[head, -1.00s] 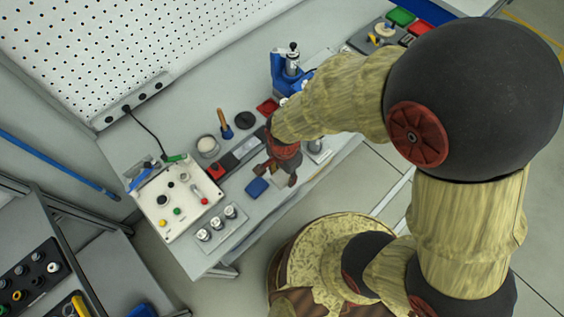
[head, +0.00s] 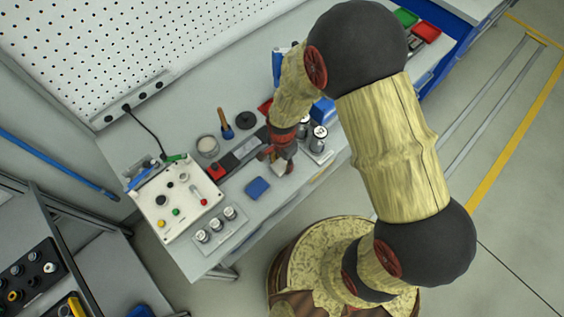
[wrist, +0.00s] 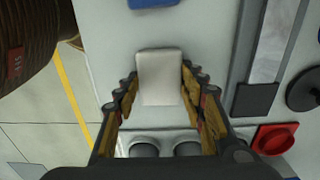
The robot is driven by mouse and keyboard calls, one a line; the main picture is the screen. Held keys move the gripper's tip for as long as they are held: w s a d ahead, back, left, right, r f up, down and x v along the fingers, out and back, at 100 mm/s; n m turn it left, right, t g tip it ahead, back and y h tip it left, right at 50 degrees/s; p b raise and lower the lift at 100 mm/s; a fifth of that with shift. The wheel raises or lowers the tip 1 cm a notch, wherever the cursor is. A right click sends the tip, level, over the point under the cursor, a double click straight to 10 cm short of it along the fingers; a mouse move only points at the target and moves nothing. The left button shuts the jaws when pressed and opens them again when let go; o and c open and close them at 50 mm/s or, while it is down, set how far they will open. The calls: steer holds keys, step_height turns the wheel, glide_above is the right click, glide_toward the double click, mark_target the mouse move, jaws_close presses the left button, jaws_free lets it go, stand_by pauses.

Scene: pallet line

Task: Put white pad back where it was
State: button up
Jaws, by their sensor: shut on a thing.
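The white pad (wrist: 160,78) is a small pale block with rounded edges. In the wrist view it sits between the two fingers of my gripper (wrist: 159,88), which is shut on it. In the head view my gripper (head: 279,158) is low over the middle of the workbench, and a bit of the pad (head: 289,168) shows beside the fingers. I cannot tell whether the pad touches the bench. A blue pad (head: 257,188) lies on the bench to the left of my gripper; its edge shows at the top of the wrist view (wrist: 152,3).
A tray with metal cylinders (head: 319,136) is close on the right. A red block (wrist: 275,138) and a grey strip (wrist: 276,45) lie beside the gripper. A white control box (head: 174,200) and another cylinder tray (head: 218,231) are left. Bare bench surrounds the blue pad.

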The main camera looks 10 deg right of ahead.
steer(key=shift+f, duration=0.15)
steer(key=o, duration=1.1)
